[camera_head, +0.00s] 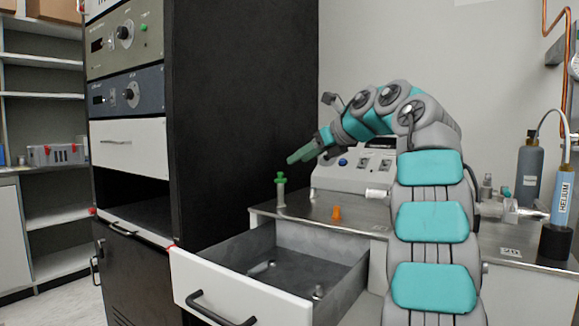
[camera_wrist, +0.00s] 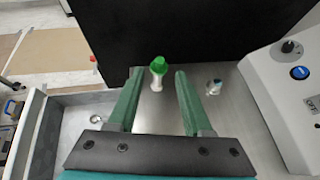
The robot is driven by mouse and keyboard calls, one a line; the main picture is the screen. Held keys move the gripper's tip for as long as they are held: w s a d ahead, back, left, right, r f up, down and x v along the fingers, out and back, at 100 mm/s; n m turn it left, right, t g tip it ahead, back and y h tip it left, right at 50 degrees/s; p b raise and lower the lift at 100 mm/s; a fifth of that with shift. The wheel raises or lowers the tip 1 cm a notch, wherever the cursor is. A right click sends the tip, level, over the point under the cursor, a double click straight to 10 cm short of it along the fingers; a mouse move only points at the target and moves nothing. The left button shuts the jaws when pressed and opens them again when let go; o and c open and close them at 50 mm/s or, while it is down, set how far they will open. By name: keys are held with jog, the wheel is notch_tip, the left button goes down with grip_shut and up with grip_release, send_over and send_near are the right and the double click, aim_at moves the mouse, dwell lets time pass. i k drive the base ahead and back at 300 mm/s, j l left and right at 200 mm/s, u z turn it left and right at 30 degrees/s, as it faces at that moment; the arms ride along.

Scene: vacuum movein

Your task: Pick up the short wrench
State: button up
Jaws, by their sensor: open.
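I cannot make out a short wrench for certain in either view. Small metal pieces lie in the open drawer (camera_head: 262,267); one is near its front right corner (camera_head: 318,292), too small to identify. My gripper (camera_head: 298,156) is open and empty above the bench, pointing left and down in the head view. In the wrist view its two green fingers (camera_wrist: 159,75) stand apart. A white fitting with a green top (camera_head: 281,192) stands upright on the bench just below the fingertips; it also shows between the fingers in the wrist view (camera_wrist: 157,80), with no visible contact.
The bench (camera_head: 300,212) holds a small orange part (camera_head: 336,213) and a grey instrument box (camera_head: 350,172). A tall black cabinet (camera_head: 240,110) stands at the left. Gas cylinders (camera_head: 563,195) stand at the right. The drawer juts out below the bench.

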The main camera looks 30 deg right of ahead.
aim_at(255, 270)
jog(key=k+l, duration=0.15)
jog(key=k, duration=0.35)
jog(key=k+l, duration=0.15)
jog(key=k, duration=0.35)
